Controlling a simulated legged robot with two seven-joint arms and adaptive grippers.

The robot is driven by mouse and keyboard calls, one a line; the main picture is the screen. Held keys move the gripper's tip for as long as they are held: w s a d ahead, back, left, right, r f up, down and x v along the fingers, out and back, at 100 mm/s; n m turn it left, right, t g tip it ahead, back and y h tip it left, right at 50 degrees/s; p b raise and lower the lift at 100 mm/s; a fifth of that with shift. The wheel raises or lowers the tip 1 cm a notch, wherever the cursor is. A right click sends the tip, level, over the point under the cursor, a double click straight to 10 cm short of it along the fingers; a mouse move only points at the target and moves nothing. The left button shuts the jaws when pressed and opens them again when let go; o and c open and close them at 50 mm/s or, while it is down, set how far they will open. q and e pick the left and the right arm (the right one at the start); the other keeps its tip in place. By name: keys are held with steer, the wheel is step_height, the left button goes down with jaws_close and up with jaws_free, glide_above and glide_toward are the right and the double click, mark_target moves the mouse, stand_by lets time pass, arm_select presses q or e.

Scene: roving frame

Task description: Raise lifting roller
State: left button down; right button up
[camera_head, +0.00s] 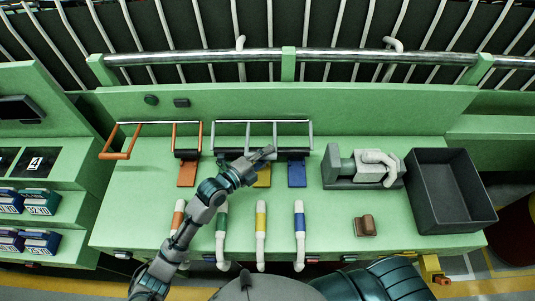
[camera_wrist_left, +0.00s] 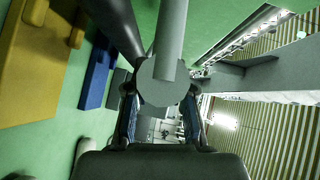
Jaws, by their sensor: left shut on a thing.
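A grey metal lifting frame (camera_head: 293,122) with upright bars stands over the green bench, beside an orange-ended frame (camera_head: 127,155). I cannot tell which part the task calls the lifting roller. My left gripper (camera_head: 265,153) reaches over the bench to the lower side of the grey frame, above the yellow block (camera_head: 263,178). In the left wrist view, my left gripper (camera_wrist_left: 162,122) is shut on a grey bar (camera_wrist_left: 171,40) with a rounded end, its fingers on both sides. The exact contact is partly hidden. My right gripper is not in view.
Orange (camera_head: 187,174) and blue (camera_head: 297,174) blocks flank the yellow one. Several white-ended coloured levers line the front edge, including a blue one (camera_head: 299,225). A grey machine (camera_head: 345,168), dark bin (camera_head: 450,190) and brown block (camera_head: 366,225) stand right. A metal rail (camera_head: 200,57) crosses behind.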

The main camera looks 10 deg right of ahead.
arm_select(q)
steer(key=shift+w+a+f, duration=0.15)
steer(key=shift+a+f, duration=0.1)
steer(key=shift+a, duration=0.8)
steer(key=shift+r, duration=0.1)
steer(key=shift+r+p, duration=0.3)
steer(key=shift+p, duration=0.05)
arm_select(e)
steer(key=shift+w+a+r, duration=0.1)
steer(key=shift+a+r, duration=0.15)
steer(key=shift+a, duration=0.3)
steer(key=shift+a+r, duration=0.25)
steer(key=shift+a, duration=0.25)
arm_select(q)
steer(key=shift+r, duration=0.1)
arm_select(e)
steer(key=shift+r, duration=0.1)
